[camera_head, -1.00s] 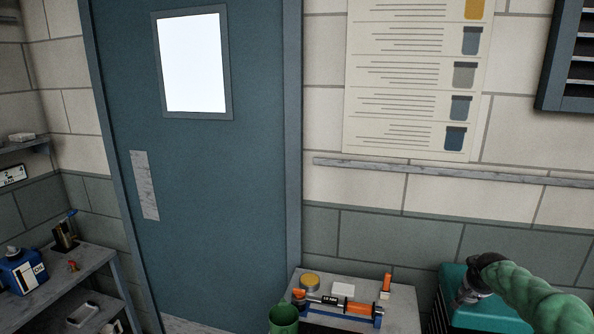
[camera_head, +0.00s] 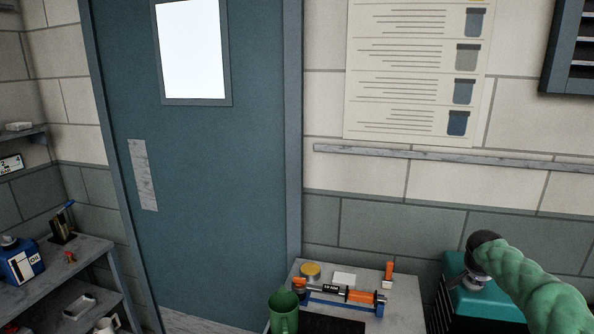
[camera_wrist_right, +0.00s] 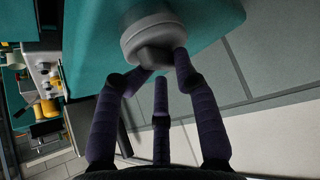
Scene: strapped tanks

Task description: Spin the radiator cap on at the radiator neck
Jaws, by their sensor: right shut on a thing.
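The radiator's teal tank (camera_head: 492,307) stands at the lower right of the head view. My right gripper (camera_head: 474,283) is over its top, at the end of my green arm. In the right wrist view the teal tank (camera_wrist_right: 215,18) fills the upper middle. A round grey piece with a darker raised block, which I take as the radiator cap (camera_wrist_right: 150,32), sits against the tank. My right gripper (camera_wrist_right: 160,66) is shut on the cap's darker block, with fingertips on both sides. The cap hides the neck, so I cannot tell how they meet. My left gripper is not in view.
Left of the radiator is a grey bench (camera_head: 404,312) with a green mug (camera_head: 284,316), a yellow-topped tin (camera_head: 310,270) and an orange-black tool on a blue stand (camera_head: 345,295). A shelf at far left holds a blue oil can (camera_head: 20,262). A wall is behind.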

